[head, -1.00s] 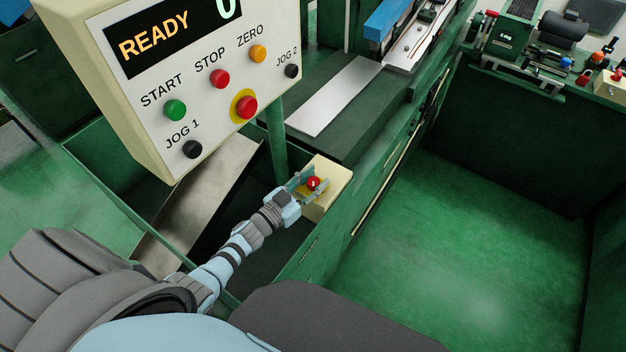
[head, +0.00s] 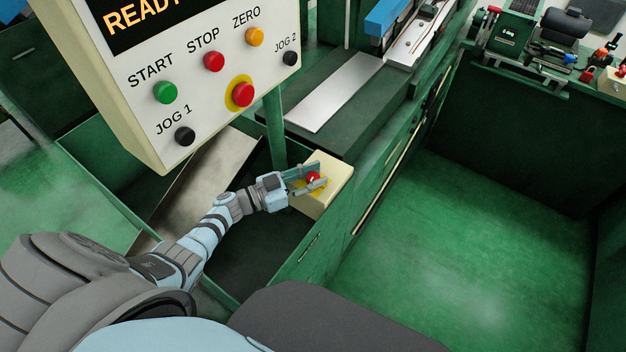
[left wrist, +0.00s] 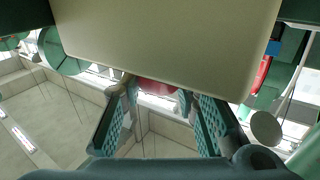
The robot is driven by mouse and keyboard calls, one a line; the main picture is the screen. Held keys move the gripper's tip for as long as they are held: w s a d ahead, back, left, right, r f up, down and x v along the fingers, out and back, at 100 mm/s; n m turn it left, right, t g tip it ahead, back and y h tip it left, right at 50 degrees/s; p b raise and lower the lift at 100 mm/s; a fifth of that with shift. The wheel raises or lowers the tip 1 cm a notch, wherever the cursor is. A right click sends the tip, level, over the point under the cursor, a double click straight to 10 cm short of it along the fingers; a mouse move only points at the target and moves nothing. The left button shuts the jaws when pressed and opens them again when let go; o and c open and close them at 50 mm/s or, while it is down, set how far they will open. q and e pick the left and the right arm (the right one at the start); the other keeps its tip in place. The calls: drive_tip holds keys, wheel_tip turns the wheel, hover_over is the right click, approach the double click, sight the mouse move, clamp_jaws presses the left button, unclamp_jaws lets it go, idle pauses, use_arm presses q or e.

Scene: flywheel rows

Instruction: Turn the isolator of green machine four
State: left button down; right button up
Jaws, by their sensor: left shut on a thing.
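The isolator is a red rotary knob (head: 312,178) on a yellow plate, set on a cream box (head: 326,198) at the edge of the green machine (head: 385,150). My left gripper (head: 310,182) has its two fingers on either side of the red knob and is shut on it. In the left wrist view the cream box (left wrist: 165,40) fills the top, and the red knob (left wrist: 158,88) shows partly between the fingertips (left wrist: 157,95). My right gripper is not in view.
A cream control panel (head: 215,75) with START, STOP, ZERO and jog buttons hangs close to my left arm on a green post (head: 275,130). A metal chute (head: 205,180) lies in the open green tray below. Green floor (head: 440,250) is clear at the right.

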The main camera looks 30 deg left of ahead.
use_arm(q)
drive_tip(key=m+g+h+b, duration=0.2)
drive_tip(key=b, duration=0.1)
drive_tip(key=shift+f, duration=0.25)
drive_tip(key=shift+r+m+g+h+b, duration=0.2)
drive_tip(key=shift+m+g+h+b, duration=0.4)
drive_tip(key=shift+g+h+b, duration=0.2)
drive_tip(key=c, duration=1.2)
unclamp_jaws()
drive_tip(key=v, duration=1.2)
drive_tip(key=shift+r, duration=0.15)
